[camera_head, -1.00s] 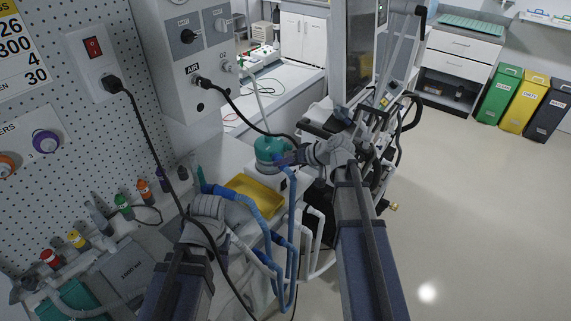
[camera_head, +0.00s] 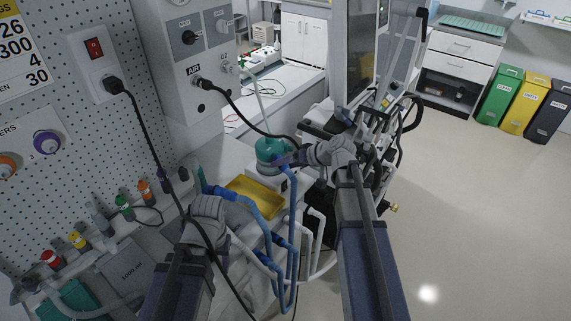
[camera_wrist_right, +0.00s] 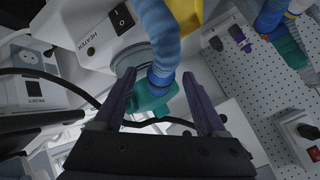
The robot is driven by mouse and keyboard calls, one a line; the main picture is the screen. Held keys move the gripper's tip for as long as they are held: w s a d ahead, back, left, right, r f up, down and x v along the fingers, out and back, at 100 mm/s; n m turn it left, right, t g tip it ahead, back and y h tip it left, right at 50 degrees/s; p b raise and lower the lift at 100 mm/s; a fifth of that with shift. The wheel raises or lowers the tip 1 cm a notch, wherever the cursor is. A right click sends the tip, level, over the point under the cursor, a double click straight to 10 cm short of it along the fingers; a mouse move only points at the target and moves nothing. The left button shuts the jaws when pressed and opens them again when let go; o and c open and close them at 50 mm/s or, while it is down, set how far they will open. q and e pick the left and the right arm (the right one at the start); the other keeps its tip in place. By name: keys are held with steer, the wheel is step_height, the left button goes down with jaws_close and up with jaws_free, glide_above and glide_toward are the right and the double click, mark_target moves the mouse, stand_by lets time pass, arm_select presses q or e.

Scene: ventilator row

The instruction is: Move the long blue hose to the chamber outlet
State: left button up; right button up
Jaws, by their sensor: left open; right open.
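The teal-topped chamber (camera_head: 268,148) stands on the white heater base (camera_head: 284,183) mid-picture in the head view. A blue hose (camera_head: 292,225) runs from beside the chamber down into a loop. In the right wrist view, a ribbed blue hose (camera_wrist_right: 158,32) ends in a blue cuff at a teal port (camera_wrist_right: 152,100). My right gripper (camera_wrist_right: 160,100) is open, its fingers either side of that port and cuff, with gaps visible. My left gripper (camera_head: 204,190) is by another blue hose (camera_head: 235,196) with a teal end; its fingertips are mostly hidden by the wrist. I cannot tell which hose is the long one.
A yellow tray (camera_head: 254,196) lies between the arms. A black cable (camera_head: 150,150) hangs from the wall socket and crosses near my left wrist. The ventilator cart (camera_head: 362,120) stands close on the right. Open floor (camera_head: 480,200) lies further right.

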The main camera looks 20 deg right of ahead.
steer(key=p+v, duration=0.4)
steer(key=v, duration=0.3)
steer(key=shift+r, duration=0.2)
steer(key=shift+s+d, duration=0.1)
steer(key=shift+d, duration=0.05)
steer(key=s+a+f+n+g+h, duration=0.2)
steer(key=s+a+f+g, duration=0.35)
steer(key=s+a, duration=0.55)
steer(key=s+a+f+n+g+h, duration=0.1)
steer(key=s+a+f+g+h, duration=0.1)
steer(key=s+a+h, duration=0.4)
steer(key=s, duration=0.3)
steer(key=shift+s+a+f, duration=0.15)
steer(key=shift+a+f, duration=0.1)
steer(key=shift+a, duration=0.15)
